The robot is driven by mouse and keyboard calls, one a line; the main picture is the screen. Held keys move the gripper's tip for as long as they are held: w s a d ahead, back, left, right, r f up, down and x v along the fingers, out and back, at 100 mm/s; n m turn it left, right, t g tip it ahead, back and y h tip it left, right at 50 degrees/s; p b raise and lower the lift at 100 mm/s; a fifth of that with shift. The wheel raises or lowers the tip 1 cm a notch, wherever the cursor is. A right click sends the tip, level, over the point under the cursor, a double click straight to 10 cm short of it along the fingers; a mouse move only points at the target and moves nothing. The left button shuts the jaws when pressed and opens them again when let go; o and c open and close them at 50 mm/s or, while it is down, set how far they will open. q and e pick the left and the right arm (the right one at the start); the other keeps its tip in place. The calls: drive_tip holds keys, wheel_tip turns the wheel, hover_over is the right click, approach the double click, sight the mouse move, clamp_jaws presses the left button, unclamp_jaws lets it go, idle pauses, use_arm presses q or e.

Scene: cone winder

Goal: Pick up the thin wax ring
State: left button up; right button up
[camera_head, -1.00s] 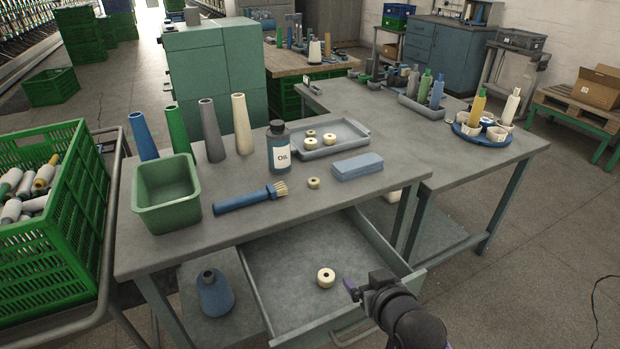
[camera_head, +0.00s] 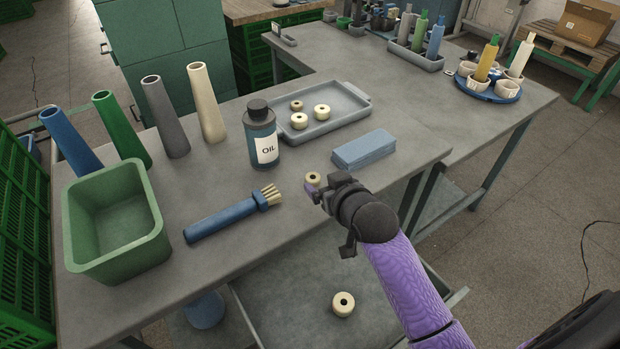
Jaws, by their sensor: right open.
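Several cream wax rings with dark holes are in view. One ring (camera_head: 313,178) lies on the grey bench by the brush. Three more, a back one (camera_head: 296,105), a right one (camera_head: 322,112) and a front one (camera_head: 299,121), lie in the grey tray (camera_head: 352,118). A thicker-looking ring (camera_head: 343,304) lies in the open drawer (camera_head: 290,313). The bench ring and the back tray ring look thinner. My right gripper (camera_head: 312,192) is open, its fingertips close to the bench ring and partly in front of it; I cannot tell whether they touch. My left gripper is out of view.
A green bin (camera_head: 117,220) and several tall cones stand at the left. The bench edge and open drawer lie below my right arm.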

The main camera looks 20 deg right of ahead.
sight(314, 179)
drive_tip(key=w+f+b, duration=0.1)
drive_tip(key=w+f, duration=0.1)
drive_tip(key=w+f+b, duration=0.1)
drive_tip(key=w, duration=0.1)
drive_tip(key=shift+a+b, duration=0.3)
drive_tip(key=shift+w, duration=0.25)
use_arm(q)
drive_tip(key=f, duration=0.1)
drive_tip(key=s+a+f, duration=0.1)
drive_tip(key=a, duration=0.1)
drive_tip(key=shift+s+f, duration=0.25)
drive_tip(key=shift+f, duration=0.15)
use_arm(e)
drive_tip(key=shift+r, duration=0.15)
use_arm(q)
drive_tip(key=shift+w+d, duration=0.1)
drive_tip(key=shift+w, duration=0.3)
use_arm(e)
clamp_jaws()
